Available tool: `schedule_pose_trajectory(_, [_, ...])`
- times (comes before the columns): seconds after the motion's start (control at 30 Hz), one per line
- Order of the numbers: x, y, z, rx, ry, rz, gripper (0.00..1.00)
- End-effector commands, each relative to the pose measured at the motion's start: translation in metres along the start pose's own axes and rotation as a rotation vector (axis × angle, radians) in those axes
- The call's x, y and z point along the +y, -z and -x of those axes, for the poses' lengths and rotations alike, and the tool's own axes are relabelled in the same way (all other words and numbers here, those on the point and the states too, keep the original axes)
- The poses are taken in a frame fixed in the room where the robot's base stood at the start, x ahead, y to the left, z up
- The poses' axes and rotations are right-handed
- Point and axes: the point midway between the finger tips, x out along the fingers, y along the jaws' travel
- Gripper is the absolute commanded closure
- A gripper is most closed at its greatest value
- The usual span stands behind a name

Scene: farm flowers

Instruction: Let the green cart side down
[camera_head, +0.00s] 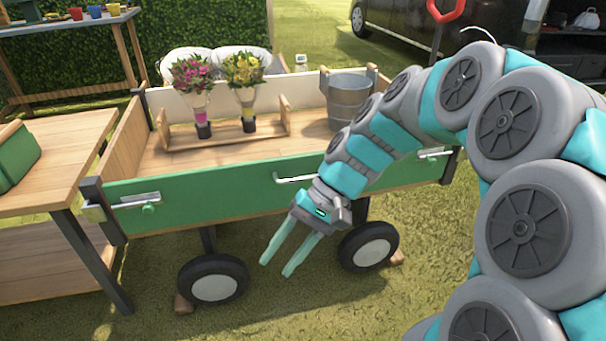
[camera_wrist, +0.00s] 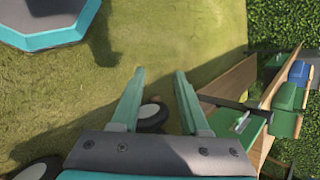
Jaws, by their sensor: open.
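The green cart side (camera_head: 230,187) stands upright along the near side of the wooden cart. A metal handle (camera_head: 292,179) is at its middle. My gripper (camera_head: 275,269) is open and empty, in front of the cart and below the handle, pointing down and left. In the wrist view, the open fingers (camera_wrist: 160,74) point over grass, with the green side (camera_wrist: 284,124) at the right, apart from them.
Inside the cart are two bouquets (camera_head: 191,79) in a wooden rack and a metal bucket (camera_head: 347,98). A wooden table (camera_head: 55,160) stands close to the cart's left end. Wheels (camera_head: 213,282) stick out below the side. The grass in front is open.

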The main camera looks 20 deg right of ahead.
Motion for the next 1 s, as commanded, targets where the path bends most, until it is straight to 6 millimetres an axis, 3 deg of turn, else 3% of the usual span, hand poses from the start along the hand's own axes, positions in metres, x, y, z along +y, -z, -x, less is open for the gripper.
schedule_pose_trajectory(0.27, [-0.01,0.087,0.054,0.013,0.339,-0.13,0.55])
schedule_pose_trajectory(0.43, [0.008,0.141,0.096,0.053,0.539,-0.21,0.55])
schedule_pose_trajectory(0.6, [0.041,0.184,0.132,0.104,0.699,-0.281,0.55])
schedule_pose_trajectory(0.8, [0.065,0.205,0.153,0.139,0.786,-0.319,0.55])
schedule_pose_trajectory(1.0, [0.058,0.211,0.147,0.142,0.796,-0.322,0.55])
